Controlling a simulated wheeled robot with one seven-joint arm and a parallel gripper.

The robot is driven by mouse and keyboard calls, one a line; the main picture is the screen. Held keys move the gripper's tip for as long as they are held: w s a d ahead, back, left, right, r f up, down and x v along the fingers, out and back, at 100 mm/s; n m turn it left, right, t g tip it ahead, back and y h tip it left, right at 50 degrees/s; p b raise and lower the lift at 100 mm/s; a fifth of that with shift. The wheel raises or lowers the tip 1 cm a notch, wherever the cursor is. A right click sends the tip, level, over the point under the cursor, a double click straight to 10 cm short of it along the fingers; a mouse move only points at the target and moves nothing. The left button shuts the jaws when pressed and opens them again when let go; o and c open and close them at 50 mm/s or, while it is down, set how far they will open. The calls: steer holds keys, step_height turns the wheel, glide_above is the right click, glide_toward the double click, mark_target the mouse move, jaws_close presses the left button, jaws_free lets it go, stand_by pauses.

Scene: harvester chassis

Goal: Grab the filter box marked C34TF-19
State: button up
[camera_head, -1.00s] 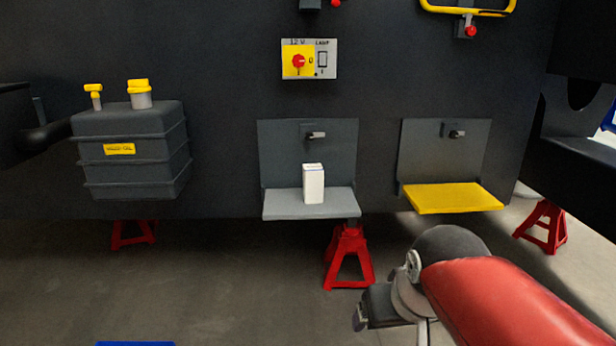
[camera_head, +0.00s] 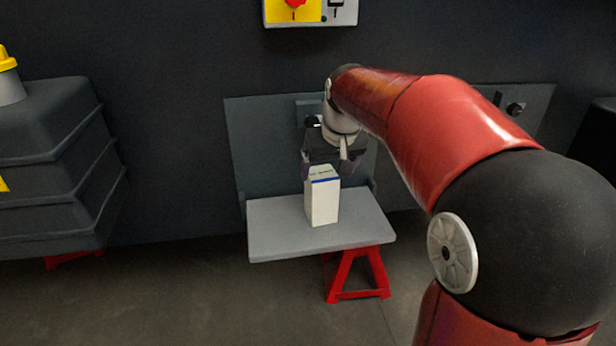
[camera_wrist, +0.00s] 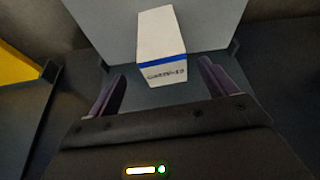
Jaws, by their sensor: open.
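The filter box (camera_head: 322,200) is a white upright carton with a blue stripe near its top. It stands on the grey fold-down shelf (camera_head: 280,228). In the wrist view the box (camera_wrist: 162,40) shows its top end with dark printing beside the blue stripe; the print is too blurred to read fully, though it seems to end in 19. My gripper (camera_wrist: 158,88) is open, its two fingers apart on either side of the near end of the box, with a gap visible before it. In the head view my gripper (camera_head: 330,165) is just above and behind the box, partly hidden.
The dark chassis wall (camera_head: 180,60) rises behind the shelf. A ribbed grey tank (camera_head: 60,150) is at left, and a switch panel (camera_head: 342,12) is above. A red stand (camera_head: 357,275) is below the shelf.

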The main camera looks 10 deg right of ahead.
mark_target(321, 196)
steer(key=x, duration=0.4)
steer(key=w+x, duration=0.1)
steer(key=x, duration=0.3)
steer(key=shift+w+a+r, duration=0.1)
steer(key=shift+w+a, duration=0.05)
steer(key=shift+a, duration=0.05)
steer(key=shift+c, duration=0.4)
steer(key=c, duration=1.2)
steer(key=shift+r, duration=0.1)
steer(key=shift+c, duration=0.6)
